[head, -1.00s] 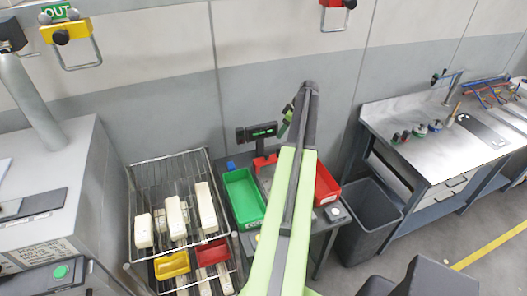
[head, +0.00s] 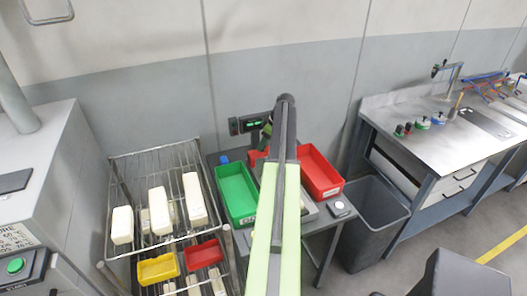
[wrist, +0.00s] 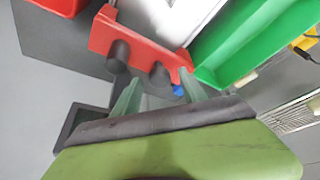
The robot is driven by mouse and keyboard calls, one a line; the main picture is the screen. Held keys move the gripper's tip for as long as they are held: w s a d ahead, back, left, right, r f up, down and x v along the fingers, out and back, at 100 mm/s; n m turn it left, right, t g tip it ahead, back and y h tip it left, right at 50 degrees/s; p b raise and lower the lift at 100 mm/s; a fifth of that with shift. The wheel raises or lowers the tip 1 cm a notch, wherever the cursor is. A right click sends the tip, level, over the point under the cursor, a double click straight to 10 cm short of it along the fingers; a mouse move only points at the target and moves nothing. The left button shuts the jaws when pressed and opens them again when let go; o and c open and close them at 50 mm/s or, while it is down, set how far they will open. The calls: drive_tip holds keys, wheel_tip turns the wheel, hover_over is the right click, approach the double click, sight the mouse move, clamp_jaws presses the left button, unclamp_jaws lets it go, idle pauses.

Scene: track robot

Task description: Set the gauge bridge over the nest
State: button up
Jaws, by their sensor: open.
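A red bridge-shaped piece (wrist: 135,48) with two dark round knobs stands in front of my gripper in the wrist view. I take it for the gauge bridge. In the head view a red part (head: 258,155) shows beside my arm, below the display. A bright metal plate (wrist: 175,14) lies just beyond the red piece, between the bins; I cannot tell whether it is the nest. My gripper (wrist: 158,92) is open and empty, its two pale fingers apart and pointing toward the red piece. My arm hides much of the bench middle in the head view.
A green bin (head: 237,194) and a red bin (head: 320,172) flank the bench middle. A display (head: 246,123) with green digits stands behind. A wire rack (head: 150,165) with white blocks is left. A grey waste bin (head: 375,220) and a steel workbench (head: 430,150) are right.

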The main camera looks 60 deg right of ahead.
clamp_jaws()
idle(0.4)
drive_tip(key=shift+d, duration=0.15)
idle(1.0)
